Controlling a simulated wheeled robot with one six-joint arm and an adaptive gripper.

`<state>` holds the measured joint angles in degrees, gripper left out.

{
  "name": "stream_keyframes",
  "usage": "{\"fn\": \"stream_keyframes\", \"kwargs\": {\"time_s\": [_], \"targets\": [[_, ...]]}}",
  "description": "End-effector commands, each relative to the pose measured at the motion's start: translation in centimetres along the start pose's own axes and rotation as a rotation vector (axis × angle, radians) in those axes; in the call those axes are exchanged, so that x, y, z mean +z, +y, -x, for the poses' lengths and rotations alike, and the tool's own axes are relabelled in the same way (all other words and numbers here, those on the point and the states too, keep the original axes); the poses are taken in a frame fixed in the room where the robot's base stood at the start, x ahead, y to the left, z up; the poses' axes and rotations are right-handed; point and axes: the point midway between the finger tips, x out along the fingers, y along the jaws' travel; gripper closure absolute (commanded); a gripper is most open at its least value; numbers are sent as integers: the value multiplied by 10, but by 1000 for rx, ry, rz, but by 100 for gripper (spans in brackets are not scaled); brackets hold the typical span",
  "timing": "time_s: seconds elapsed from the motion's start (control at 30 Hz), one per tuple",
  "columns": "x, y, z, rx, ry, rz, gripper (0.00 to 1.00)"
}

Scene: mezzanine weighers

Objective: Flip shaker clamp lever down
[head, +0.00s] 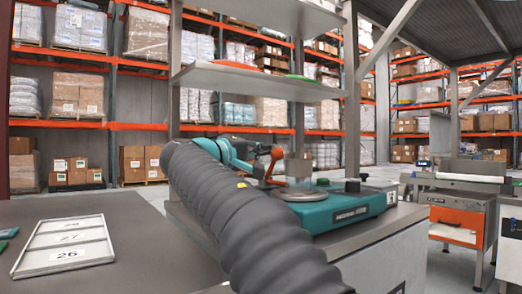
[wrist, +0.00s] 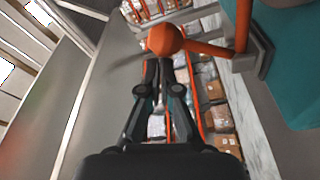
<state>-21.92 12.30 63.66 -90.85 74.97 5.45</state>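The shaker (head: 345,212) is a teal, low machine with a round grey plate, standing on the grey bench in the head view. Its clamp lever is orange; in the wrist view a ball knob (wrist: 165,40) ends an orange rod that runs right to an upright bracket beside the teal body (wrist: 290,65). In the head view the orange lever (head: 272,162) shows small behind my arm. My gripper (wrist: 158,64) has its fingers together and empty, tips just at the knob. Whether they touch it I cannot tell. In the head view my sleeved arm hides part of the shaker's left side.
A tray with numbered cards (head: 65,245) lies on the left bench. A post (head: 350,90) and shelves (head: 255,80) rise behind the shaker. A black knob (head: 352,186) stands on the shaker's right rear. An orange-fronted weigher (head: 460,215) stands at right.

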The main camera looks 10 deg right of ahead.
Motion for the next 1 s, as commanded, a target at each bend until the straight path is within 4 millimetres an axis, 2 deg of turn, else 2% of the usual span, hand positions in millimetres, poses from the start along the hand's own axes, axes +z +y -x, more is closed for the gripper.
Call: {"fn": "stream_keyframes", "kwargs": {"time_s": [0.27,0.37,0.7,0.83,1.0], "targets": [[-33,18,11,1,2,3,100],[-32,10,32,0,4,2,100],[-31,6,92,2,0,2,100],[-31,5,104,2,-2,2,100],[-31,4,109,2,-2,2,100]]}}
